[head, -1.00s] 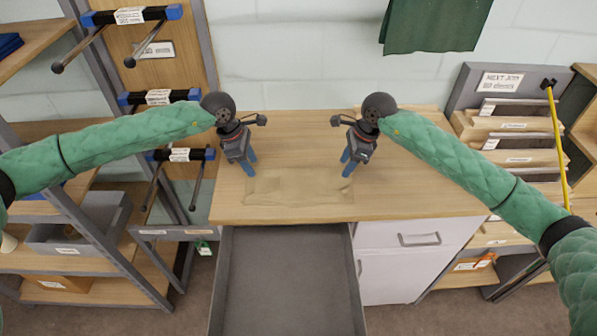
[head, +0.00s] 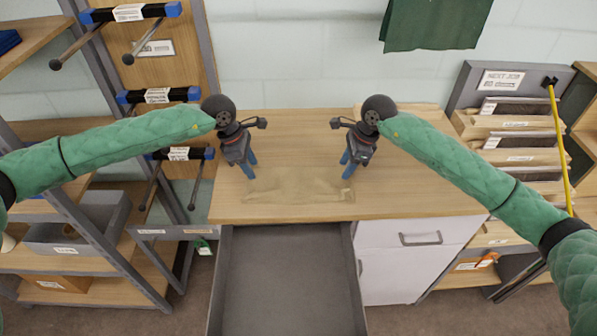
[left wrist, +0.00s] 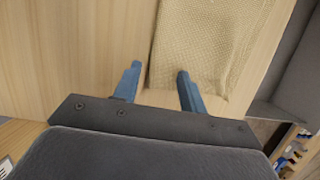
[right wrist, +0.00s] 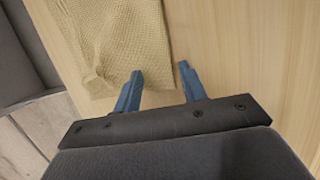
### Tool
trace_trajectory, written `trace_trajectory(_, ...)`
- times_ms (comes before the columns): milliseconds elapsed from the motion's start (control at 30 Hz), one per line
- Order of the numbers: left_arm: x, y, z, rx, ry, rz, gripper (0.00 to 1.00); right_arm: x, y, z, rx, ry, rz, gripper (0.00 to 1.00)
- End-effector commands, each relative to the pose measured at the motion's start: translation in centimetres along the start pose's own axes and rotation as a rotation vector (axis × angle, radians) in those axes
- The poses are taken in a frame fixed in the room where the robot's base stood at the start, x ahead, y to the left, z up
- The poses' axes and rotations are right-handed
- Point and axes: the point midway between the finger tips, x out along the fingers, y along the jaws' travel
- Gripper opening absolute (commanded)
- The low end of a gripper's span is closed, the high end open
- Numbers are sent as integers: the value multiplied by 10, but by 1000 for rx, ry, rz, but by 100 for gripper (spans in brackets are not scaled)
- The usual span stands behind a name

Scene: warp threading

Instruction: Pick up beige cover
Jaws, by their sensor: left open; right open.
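The beige cover (head: 300,186) lies flat on the wooden worktop, near its front edge, as a wide thin woven piece. My left gripper (head: 249,173) is open at the cover's left end. In the left wrist view its fingers (left wrist: 158,82) straddle the cover's side edge, one over bare wood and one over the cloth (left wrist: 205,40). My right gripper (head: 347,173) is open at the right end. In the right wrist view one finger is over the cloth (right wrist: 110,40) and the other over bare wood, with the fingertips (right wrist: 160,75) apart. I cannot tell whether the fingertips touch the cloth.
An open grey drawer (head: 290,322) sticks out below the worktop (head: 430,190). A shelf rack with a grey bin (head: 65,240) stands at left. A grey rack with boards (head: 515,140) stands at right. A green cloth (head: 437,25) hangs on the wall. The worktop's right part is clear.

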Motion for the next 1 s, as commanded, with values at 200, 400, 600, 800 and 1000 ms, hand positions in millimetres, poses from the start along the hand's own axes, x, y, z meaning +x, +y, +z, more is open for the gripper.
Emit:
trace_trajectory(200,1,0,0,0,0,0,42,0,0,0,0,1,1,42)
trace_trajectory(400,2,0,-1,0,0,0,38,2,0,0,0,1,1,38)
trace_trajectory(600,2,0,-1,0,0,0,18,2,0,-1,0,1,1,18)
trace_trajectory(800,2,0,-1,0,0,-1,0,2,0,-1,1,1,2,0)
trace_trajectory(1000,2,0,-1,0,1,-1,0,2,0,-1,1,1,2,0)
